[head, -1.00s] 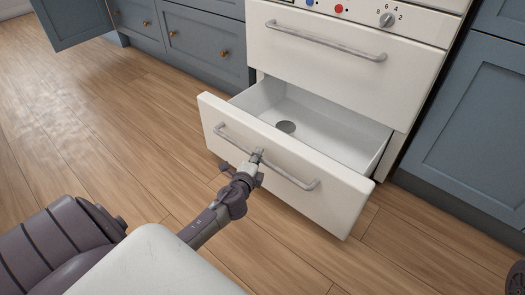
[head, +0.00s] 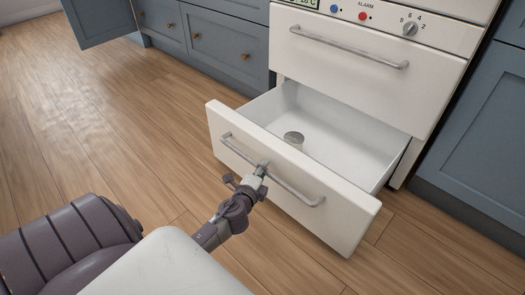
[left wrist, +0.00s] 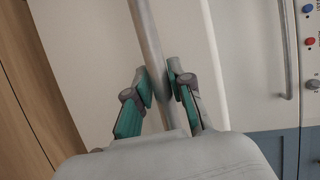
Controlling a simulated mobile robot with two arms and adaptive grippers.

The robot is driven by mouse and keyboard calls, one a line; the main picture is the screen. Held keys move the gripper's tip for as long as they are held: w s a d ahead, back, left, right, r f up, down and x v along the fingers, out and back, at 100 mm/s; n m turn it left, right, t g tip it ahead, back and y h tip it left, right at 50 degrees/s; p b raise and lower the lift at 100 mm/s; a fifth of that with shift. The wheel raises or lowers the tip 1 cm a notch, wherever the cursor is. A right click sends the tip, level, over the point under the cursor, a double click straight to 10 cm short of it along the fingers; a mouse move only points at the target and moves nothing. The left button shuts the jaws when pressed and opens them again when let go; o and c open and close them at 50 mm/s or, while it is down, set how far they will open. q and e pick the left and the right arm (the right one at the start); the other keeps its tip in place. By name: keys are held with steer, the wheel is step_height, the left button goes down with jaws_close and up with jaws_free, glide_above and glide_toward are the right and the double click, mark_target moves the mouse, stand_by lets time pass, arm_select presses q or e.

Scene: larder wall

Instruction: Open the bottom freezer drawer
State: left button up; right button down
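The bottom freezer drawer (head: 338,216) is white and stands well out from the cabinet, with its empty-looking white inside showing. Its grey bar handle (head: 232,146) runs across the front; the bar also shows in the left wrist view (left wrist: 148,35). My left gripper (head: 262,169) is at the middle of this handle. In the left wrist view its teal-padded fingers (left wrist: 158,82) lie close on both sides of the bar, shut on it. My right gripper is not in view.
Blue cabinets (head: 480,130) flank the unit. The wooden floor (head: 110,130) at left is clear.

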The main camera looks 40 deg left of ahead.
arm_select(q)
steer(key=shift+o, duration=1.3)
steer(key=v, duration=1.2)
